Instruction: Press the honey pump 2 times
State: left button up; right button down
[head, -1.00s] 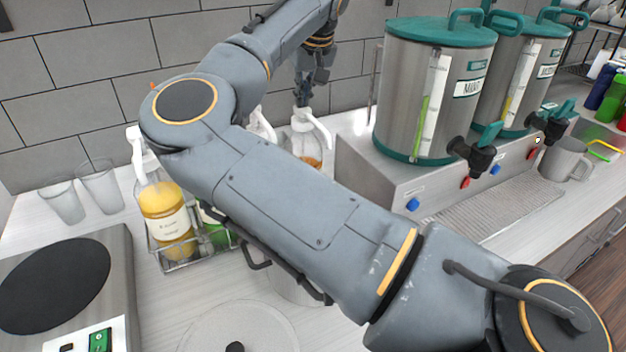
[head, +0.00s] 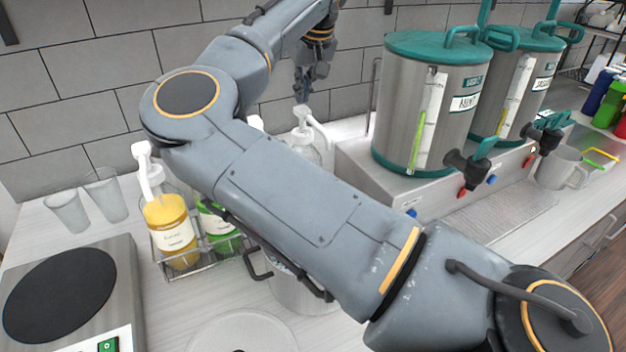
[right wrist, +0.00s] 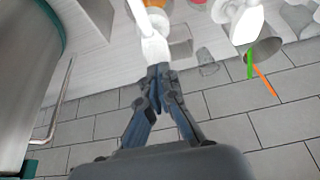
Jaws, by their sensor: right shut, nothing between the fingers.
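Several pump bottles stand against the back wall, partly hidden behind my right arm. The clear bottle with a white pump head (head: 303,116) at the right end of the row is under my right gripper (head: 302,92); I cannot read a label on it. The gripper is shut and empty, pointing down, with its tips at or just above the pump head. In the right wrist view the shut fingertips (right wrist: 158,72) are over the white pump (right wrist: 151,42); contact is hard to tell. A yellow-filled pump bottle (head: 170,232) stands at the left. My left gripper is not in view.
Steel dispensers with teal lids (head: 428,105) stand right of the bottles. A wire rack (head: 184,267) holds the yellow bottle and a green one (head: 218,222). Two clear glasses (head: 68,212) and a hotplate (head: 70,290) are at the left. A grey mug (head: 562,168) is at the right.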

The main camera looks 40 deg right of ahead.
dwell(0.5)
notch_tip(320, 180, up, 6)
jog(key=p, duration=0.4)
jog(key=shift+p, duration=0.3)
dwell(0.3)
